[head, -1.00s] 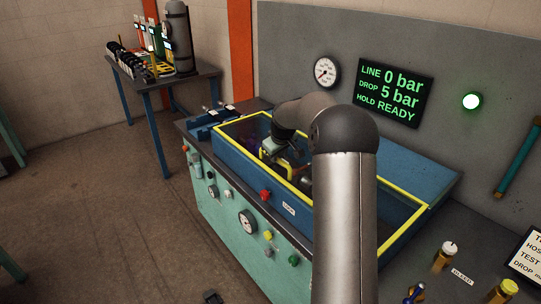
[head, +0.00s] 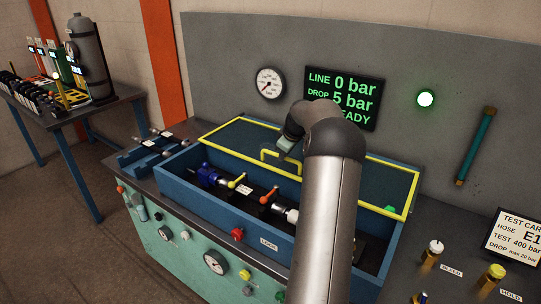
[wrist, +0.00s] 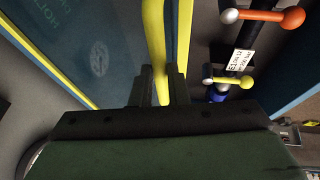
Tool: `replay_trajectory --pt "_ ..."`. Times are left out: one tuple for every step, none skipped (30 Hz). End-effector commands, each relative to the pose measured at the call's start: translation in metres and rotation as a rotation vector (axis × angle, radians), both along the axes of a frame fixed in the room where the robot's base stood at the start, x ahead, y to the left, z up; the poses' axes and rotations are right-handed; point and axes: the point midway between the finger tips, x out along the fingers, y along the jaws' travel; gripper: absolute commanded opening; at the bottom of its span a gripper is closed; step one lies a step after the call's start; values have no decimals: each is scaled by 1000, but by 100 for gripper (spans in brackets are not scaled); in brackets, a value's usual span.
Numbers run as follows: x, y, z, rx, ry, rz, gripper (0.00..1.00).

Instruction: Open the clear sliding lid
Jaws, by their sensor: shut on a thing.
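The clear lid (head: 411,193), with its yellow frame, lies over the back part of the blue test box (head: 185,188). The front part of the box is uncovered. My gripper (head: 288,150) is at the lid's yellow handle (head: 264,155). In the wrist view, my gripper's dark fingers (wrist: 155,88) are shut on the yellow handle bar (wrist: 155,45), and the lid's see-through pane (wrist: 90,50) is on the left. My arm hides part of the lid's frame and of the box's right half.
Inside the box lie a tagged hose (head: 244,189), a blue fitting (head: 207,174), a yellow-handled valve (head: 237,181) and an orange-handled valve (head: 269,194). A grey panel with a gauge (head: 270,83) and a lit display (head: 345,98) stands behind.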

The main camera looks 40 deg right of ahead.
Motion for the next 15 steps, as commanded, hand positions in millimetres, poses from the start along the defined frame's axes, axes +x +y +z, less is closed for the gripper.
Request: replay_trajectory --pt "-1 -2 0 0 -1 -1 0" --pt "-1 -3 0 0 -2 0 0" --pt "-1 -3 0 0 -2 0 0" --pt "-1 -3 0 0 -2 0 0" --pt "-1 -3 0 0 -2 0 0" --pt "-1 -3 0 -1 -2 1 0" --pt "-1 -3 0 -1 -2 1 0" --pt "-1 -3 0 0 -2 0 0" --pt "-1 -3 0 0 -2 0 0" --pt "-1 -3 0 0 -2 0 0" --pt "-1 -3 0 0 -2 0 0" --pt "-1 -3 0 0 -2 0 20" --pt "-1 -3 0 0 -2 0 28" --pt "-1 -3 0 0 -2 0 36" --pt "-1 -3 0 -1 -1 0 36"
